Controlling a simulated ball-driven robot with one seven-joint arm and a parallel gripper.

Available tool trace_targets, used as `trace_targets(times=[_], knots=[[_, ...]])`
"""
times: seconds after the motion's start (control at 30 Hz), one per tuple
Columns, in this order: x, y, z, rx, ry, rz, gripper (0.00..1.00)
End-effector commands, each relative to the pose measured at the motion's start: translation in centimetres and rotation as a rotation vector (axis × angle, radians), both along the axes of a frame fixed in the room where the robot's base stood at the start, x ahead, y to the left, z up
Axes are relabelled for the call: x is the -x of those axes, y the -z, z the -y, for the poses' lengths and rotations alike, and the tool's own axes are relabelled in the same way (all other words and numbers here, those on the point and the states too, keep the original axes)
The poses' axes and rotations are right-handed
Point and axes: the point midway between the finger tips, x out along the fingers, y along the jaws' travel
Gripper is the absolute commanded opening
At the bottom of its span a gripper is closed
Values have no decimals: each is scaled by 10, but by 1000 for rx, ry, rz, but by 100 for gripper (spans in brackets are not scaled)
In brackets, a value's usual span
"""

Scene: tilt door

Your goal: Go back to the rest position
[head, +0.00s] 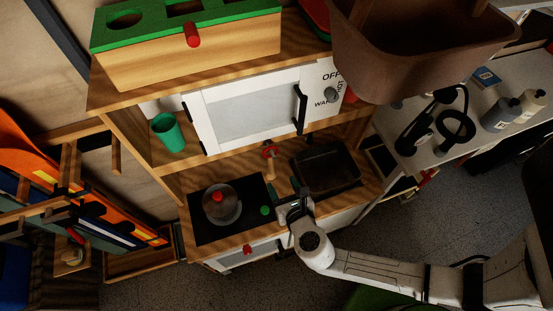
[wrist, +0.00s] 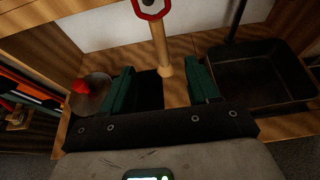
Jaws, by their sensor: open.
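My gripper (head: 284,204) is open above the front of the wooden play kitchen's counter (head: 232,243), between the black hob and the dark sink basin. In the wrist view its two green fingers (wrist: 160,84) are spread apart, with nothing held between them. A wooden tap post with a red top (wrist: 161,45) stands beyond the fingers; it also shows in the head view (head: 269,160). The upper white door (head: 250,108) has a black handle (head: 300,109) and looks shut. A lower white front (head: 240,257) with a red knob is partly hidden by my arm.
A pan with a red-knobbed lid (head: 221,205) sits on the hob (head: 250,190). The sink basin (head: 328,168) is right of the tap. A green cup (head: 167,134) stands on the shelf. A brown bin (head: 420,50) overhangs at top right. Grey floor (head: 180,290) shows in front.

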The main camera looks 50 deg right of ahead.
Motion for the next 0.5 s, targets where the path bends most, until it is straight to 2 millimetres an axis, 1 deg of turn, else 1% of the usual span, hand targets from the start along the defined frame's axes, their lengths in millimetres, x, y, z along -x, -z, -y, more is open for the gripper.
trace_targets(times=[0.1,0.3,0.43,0.5], knots=[[8,-4,-5,0,0,0,60],[11,-5,-7,0,0,0,60],[11,-6,-6,-9,11,5,60],[11,-9,0,-55,63,29,60]])
